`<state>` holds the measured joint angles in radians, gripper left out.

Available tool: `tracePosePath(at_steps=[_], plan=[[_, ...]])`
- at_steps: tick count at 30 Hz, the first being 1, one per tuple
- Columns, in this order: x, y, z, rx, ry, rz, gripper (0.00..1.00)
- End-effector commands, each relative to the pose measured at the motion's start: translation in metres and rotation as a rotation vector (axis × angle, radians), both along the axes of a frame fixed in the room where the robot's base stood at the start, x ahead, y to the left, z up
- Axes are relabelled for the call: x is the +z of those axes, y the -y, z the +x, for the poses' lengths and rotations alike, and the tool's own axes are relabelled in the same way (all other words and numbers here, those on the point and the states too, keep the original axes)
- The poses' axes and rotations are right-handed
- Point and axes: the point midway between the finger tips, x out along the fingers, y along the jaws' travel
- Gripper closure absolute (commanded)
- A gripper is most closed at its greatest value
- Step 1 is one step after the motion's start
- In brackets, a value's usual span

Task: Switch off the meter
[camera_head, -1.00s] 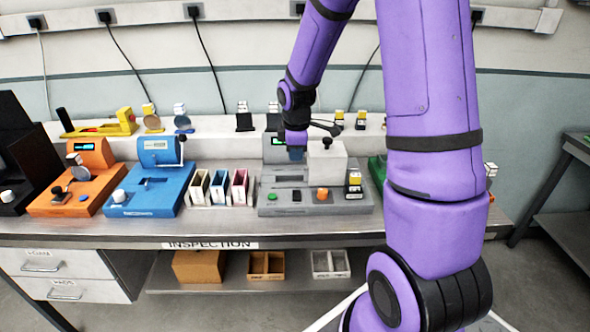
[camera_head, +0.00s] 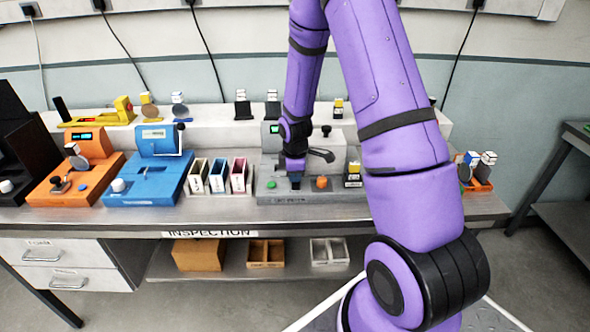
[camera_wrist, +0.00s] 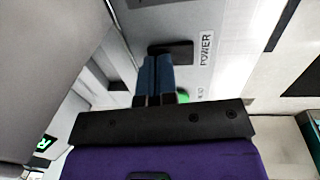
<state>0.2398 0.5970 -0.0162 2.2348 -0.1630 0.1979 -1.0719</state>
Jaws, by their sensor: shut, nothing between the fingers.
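The grey meter (camera_head: 340,198) stands on the bench, with a lit green display (camera_head: 274,129), a green button (camera_head: 271,184) and an orange knob (camera_head: 321,183) on its front. In the wrist view, a black switch (camera_wrist: 180,49) sits beside a POWER label (camera_wrist: 206,49), and part of the green button (camera_wrist: 183,97) shows. My gripper (camera_head: 295,184) is low over the meter's front, between the green button and the orange knob. Its blue fingers (camera_wrist: 158,60) are shut and empty, with their tips at the switch. I cannot tell whether they touch it. My gripper hides the switch in the head view.
A blue device (camera_head: 145,185) and an orange device (camera_head: 75,187) stand to the left. Small coloured bins (camera_head: 218,180) are close to the meter's left side. A block with a black knob (camera_head: 326,131) rises behind my gripper. The bench front edge (camera_head: 225,221) is clear.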

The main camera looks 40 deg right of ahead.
Motion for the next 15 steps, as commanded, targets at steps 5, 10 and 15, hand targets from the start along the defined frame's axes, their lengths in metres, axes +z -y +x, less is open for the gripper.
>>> tracePosePath(at_steps=[5,10,15], plan=[[-0.0012,0.0002,0.0003,0.000,0.001,-0.001,1.00],[-0.0012,0.0001,0.0002,0.000,0.001,-0.001,1.00],[-0.0052,0.0008,0.0013,-0.001,0.001,0.001,1.00]])
